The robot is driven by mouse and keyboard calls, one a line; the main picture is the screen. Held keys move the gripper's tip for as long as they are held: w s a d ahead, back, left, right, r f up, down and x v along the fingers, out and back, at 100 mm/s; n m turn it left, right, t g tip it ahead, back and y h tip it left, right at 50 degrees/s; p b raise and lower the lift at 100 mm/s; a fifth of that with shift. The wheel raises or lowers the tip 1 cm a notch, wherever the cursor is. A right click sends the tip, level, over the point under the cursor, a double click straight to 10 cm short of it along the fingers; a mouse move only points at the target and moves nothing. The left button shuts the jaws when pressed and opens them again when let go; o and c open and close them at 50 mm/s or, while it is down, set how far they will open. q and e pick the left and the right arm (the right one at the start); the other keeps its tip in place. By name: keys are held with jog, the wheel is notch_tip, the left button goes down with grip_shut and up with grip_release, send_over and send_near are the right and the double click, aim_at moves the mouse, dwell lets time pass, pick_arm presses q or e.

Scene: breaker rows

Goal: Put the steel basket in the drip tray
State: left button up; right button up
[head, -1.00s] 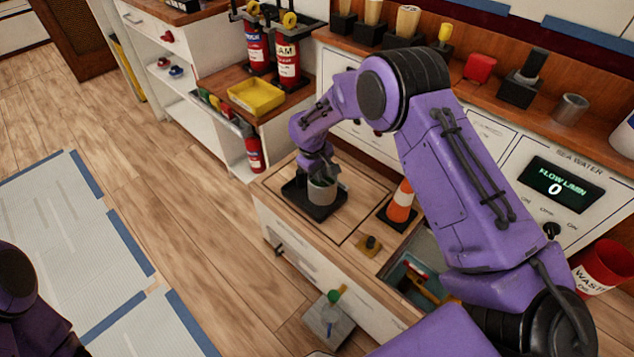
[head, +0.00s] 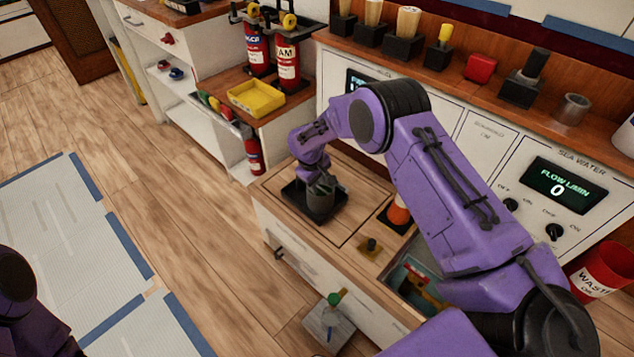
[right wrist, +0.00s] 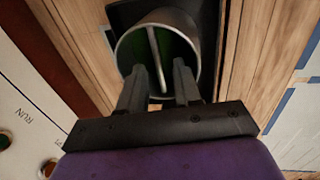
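The steel basket (head: 320,204) is a grey cylinder standing upright on the black drip tray (head: 296,196), on the wooden counter. In the right wrist view the basket (right wrist: 190,22) shows a dark green inside and a bar across its mouth. My right gripper (head: 320,181) is right over the basket. In the right wrist view its two fingers (right wrist: 158,72) are apart at the near rim, with a visible gap and the bar between them. The basket's underside is hidden. My left gripper is out of view; only part of the left arm shows at lower left.
An open basin (head: 408,278) lies nearer. A yellow bin (head: 256,98) and red extinguishers (head: 287,62) stand behind left. A steel cup (head: 572,108) is on the back shelf.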

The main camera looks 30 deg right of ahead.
jog(key=shift+r, duration=0.35)
notch_tip(320, 180, up, 12)
jog(key=a+p, duration=0.2)
jog(key=shift+s+f, duration=0.25)
jog(key=shift+s, duration=0.2)
jog(key=shift+a, duration=0.1)
